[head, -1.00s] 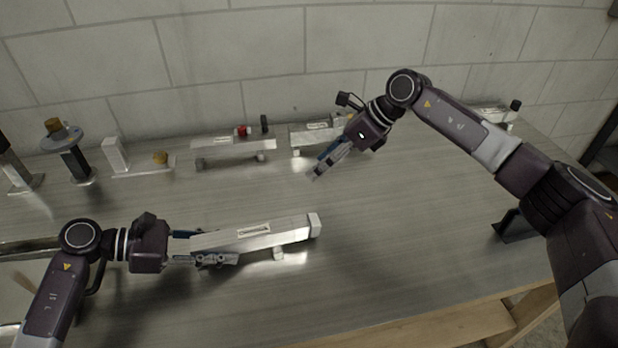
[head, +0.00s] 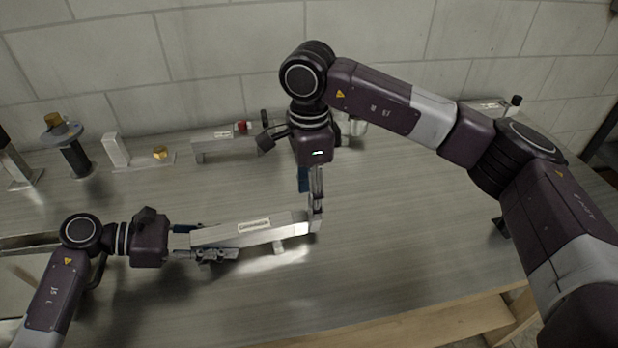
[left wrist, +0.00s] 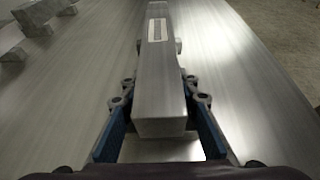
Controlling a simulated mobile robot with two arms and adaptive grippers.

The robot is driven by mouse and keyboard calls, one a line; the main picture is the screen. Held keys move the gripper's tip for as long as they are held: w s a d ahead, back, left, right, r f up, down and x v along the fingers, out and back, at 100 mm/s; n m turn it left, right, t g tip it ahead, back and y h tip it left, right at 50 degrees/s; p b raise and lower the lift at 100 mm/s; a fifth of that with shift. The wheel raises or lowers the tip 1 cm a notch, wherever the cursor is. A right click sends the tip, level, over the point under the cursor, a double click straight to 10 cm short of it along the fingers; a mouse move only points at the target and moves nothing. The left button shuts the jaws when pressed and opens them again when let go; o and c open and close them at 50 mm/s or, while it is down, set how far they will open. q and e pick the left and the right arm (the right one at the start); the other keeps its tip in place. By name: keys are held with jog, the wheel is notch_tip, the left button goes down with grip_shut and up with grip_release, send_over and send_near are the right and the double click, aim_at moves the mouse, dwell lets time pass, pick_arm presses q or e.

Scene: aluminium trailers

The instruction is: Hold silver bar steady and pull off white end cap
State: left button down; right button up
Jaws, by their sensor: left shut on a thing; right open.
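The silver bar (head: 225,236) lies across the front of the bench, with a pale label slot on its top. It also shows in the left wrist view (left wrist: 161,85), running away from me between the fingers. My left gripper (head: 212,246) is shut on its left end. The white end cap (head: 300,224) sits on the bar's right end, partly hidden by the fingers. My right gripper (head: 315,214) points down at the cap. It is open, and I cannot tell whether its fingers touch the cap.
Along the wall stand a similar bar with a red part (head: 218,139), a post with a round flange (head: 70,147), a white upright block (head: 117,151) and a small brass piece (head: 160,153). The bench (head: 410,235) is clear to the right of the bar.

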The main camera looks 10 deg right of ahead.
notch_tip(320, 180, down, 6)
jog(key=shift+f, duration=0.2)
jog(key=c, duration=1.2)
pick_arm(q)
jog(key=shift+a, duration=0.1)
pick_arm(e)
jog(key=shift+w+d, duration=0.1)
jog(key=shift+d, duration=1)
jog(key=shift+d, duration=0.3)
jog(key=shift+d, duration=0.35)
jog(key=shift+d, duration=0.55)
